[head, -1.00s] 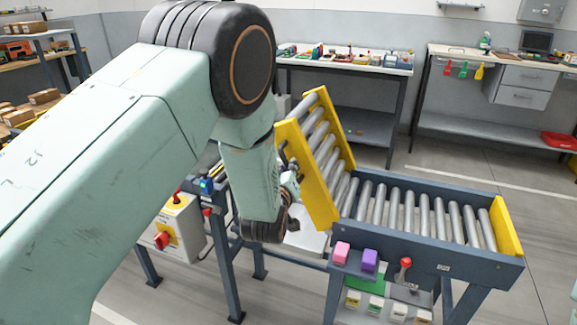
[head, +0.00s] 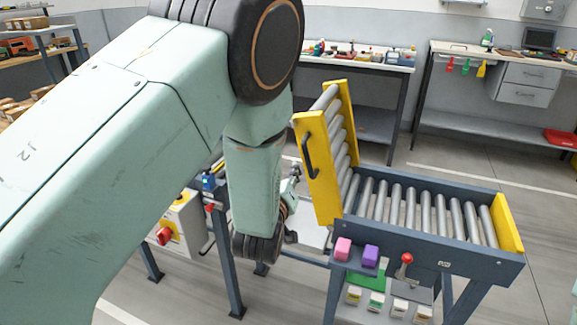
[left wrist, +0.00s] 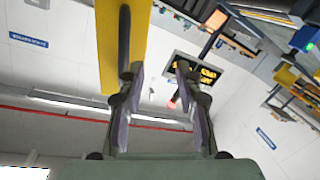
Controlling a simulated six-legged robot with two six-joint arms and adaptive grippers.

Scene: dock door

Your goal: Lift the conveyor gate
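The conveyor gate (head: 323,180) is a yellow-sided section of rollers, raised steeply, close to upright, at the left end of the roller conveyor (head: 425,230). A black handle (head: 308,158) is on its near yellow face. My left gripper (head: 295,170) is just left of the gate, below the handle, partly hidden by my arm. In the left wrist view my left gripper (left wrist: 158,78) has its fingers apart with nothing between them. The handle (left wrist: 124,40) and yellow gate side (left wrist: 108,50) lie at its left finger; whether they touch I cannot tell. My right gripper is out of view.
Pink (head: 342,249) and purple (head: 371,256) blocks and a red-knobbed lever (head: 404,266) are along the conveyor's front. A control box (head: 178,228) with a red knob stands left. Workbenches line the back wall; floor between is clear.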

